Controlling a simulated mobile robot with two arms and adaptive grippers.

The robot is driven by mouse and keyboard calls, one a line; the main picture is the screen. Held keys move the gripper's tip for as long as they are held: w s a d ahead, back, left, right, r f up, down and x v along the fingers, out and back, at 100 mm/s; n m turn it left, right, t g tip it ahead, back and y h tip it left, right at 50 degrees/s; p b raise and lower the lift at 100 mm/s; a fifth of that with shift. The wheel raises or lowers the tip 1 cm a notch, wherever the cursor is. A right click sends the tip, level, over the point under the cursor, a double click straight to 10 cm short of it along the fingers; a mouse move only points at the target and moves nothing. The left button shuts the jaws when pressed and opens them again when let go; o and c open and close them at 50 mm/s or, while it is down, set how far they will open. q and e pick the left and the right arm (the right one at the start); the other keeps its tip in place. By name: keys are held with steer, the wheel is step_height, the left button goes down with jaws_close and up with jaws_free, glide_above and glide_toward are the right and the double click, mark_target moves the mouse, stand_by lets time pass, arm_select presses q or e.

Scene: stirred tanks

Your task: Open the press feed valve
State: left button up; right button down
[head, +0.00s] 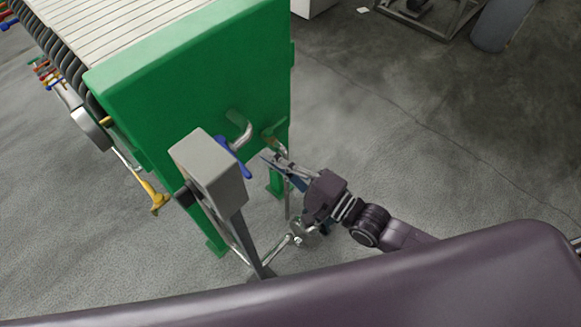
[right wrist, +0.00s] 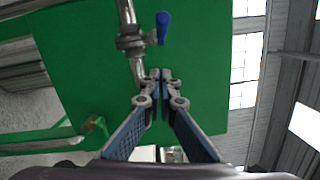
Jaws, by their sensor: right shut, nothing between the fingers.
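A valve with a blue handle (head: 232,158) sits by the metal pipe at the end of the green press (head: 190,85). In the head view the grey box partly hides this valve. The right wrist view shows a blue handle (right wrist: 163,28) beside a metal valve body (right wrist: 130,41) on a pipe, in front of the green panel. My right gripper (head: 273,160) is shut and empty, to the right of the blue handle and apart from it. In the right wrist view its fingertips (right wrist: 160,77) meet near the pipe, below the handle; I cannot tell whether they touch the pipe.
A grey box (head: 208,170) on a post stands in front of the press. A short pipe stub (head: 272,138) is close to my right gripper. Yellow-handled (head: 155,195) and other coloured valves line the left side. The floor right of the press is mostly clear.

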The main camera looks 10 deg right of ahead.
arm_select(q)
steer(key=shift+w+r+p, duration=0.5)
steer(key=shift+r+p, duration=0.15)
steer(key=shift+r, duration=0.15)
arm_select(e)
steer(key=a, duration=0.1)
steer(key=s+a, duration=0.1)
steer(key=a, duration=0.1)
steer(key=shift+s+a+r, duration=0.3)
steer(key=shift+a+r, duration=0.1)
arm_select(q)
steer(key=shift+s+r, duration=0.1)
arm_select(e)
steer(key=shift+a, duration=0.1)
